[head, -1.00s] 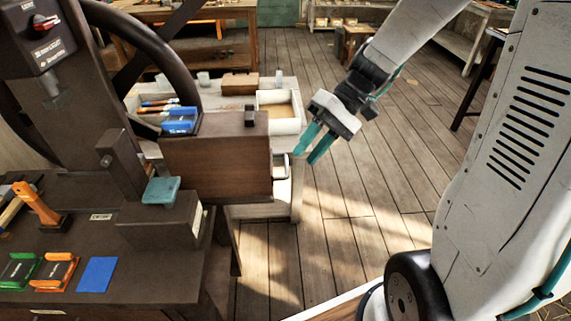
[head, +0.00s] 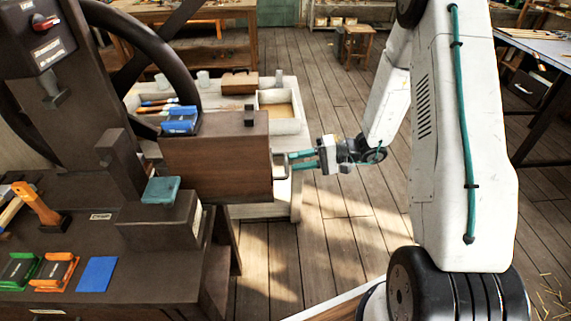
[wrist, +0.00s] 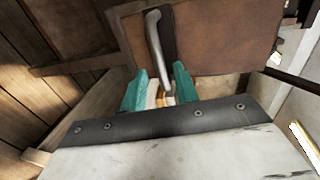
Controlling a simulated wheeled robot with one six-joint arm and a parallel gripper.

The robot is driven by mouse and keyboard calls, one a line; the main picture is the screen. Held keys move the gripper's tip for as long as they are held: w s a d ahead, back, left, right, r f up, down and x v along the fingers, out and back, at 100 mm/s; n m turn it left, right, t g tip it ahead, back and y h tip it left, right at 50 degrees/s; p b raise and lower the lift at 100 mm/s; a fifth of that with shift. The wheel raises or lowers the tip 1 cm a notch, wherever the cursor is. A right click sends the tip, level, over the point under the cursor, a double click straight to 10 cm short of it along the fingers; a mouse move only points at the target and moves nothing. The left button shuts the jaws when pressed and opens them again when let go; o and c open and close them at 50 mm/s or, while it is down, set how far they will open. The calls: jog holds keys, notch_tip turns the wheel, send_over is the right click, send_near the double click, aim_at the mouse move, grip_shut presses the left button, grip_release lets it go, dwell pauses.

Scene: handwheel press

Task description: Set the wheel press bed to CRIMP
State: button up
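The dark wheel press stands at the left, with its large handwheel (head: 165,50) at the back. A brown box-like block (head: 205,168) juts out to its right, with a metal bar handle (head: 281,165) on its right end. The handle also shows in the wrist view (wrist: 155,45). My gripper (head: 291,160) is at this handle, pointing left. In the wrist view its teal fingers (wrist: 159,88) are apart, with the handle's lower end between or just beyond them. Contact cannot be told. A small label (head: 101,216) on the press table is too small to read surely.
A teal pad (head: 161,190) tops a dark block at the press. Green, orange and blue items, including a flat blue plate (head: 97,274), lie on the table front. A pale tray bench (head: 290,120) stands behind.

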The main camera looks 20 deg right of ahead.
aim_at(286, 162)
jog(key=shift+x, duration=2.2)
grip_shut()
